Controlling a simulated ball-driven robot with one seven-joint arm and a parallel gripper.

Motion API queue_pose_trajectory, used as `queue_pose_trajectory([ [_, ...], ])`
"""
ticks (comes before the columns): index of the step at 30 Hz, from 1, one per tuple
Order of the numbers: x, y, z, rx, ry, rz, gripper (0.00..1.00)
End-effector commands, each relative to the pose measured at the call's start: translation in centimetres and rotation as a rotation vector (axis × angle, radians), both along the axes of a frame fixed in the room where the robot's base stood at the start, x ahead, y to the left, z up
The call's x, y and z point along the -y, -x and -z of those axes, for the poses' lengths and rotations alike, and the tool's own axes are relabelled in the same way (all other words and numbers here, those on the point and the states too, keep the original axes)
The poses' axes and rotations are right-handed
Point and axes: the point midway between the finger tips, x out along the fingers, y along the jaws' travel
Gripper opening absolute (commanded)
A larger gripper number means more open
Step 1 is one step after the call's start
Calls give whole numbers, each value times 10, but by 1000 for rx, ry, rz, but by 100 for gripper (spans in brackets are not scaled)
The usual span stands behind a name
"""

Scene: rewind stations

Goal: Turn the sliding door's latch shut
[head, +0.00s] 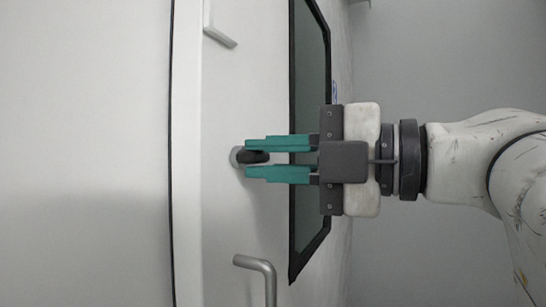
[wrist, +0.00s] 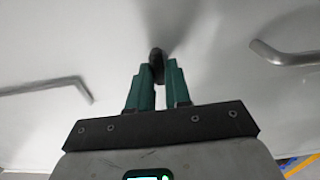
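The latch is a small dark turn knob (head: 257,157) on a round silver base (head: 236,157) on the white door face (head: 225,100). My gripper (head: 250,158) has two teal fingers that reach the latch from the right in the head view. The fingertips lie on both sides of the dark knob, with no clear gap between. In the wrist view the knob (wrist: 156,58) stands between the tips of my gripper (wrist: 157,70). Part of the knob is hidden by the fingers, so its exact turn is hard to tell.
A silver bar handle (head: 257,265) sticks out from the door below the latch in the head view. A pale bracket-like handle (head: 219,28) is above it. A dark-framed window panel (head: 312,70) lies behind my gripper. Grey wall (head: 430,60) is at right.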

Motion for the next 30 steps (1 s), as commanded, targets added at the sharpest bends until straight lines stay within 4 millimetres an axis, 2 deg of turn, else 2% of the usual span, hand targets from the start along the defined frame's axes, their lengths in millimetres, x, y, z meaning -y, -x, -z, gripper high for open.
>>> queue_pose_trajectory([
  [1,0,0,1,-1,1,-1,22],
  [7,0,0,0,-2,-2,0,40],
  [17,7,1,-1,-2,-4,2,40],
  [30,79,28,0,0,-3,4,40],
])
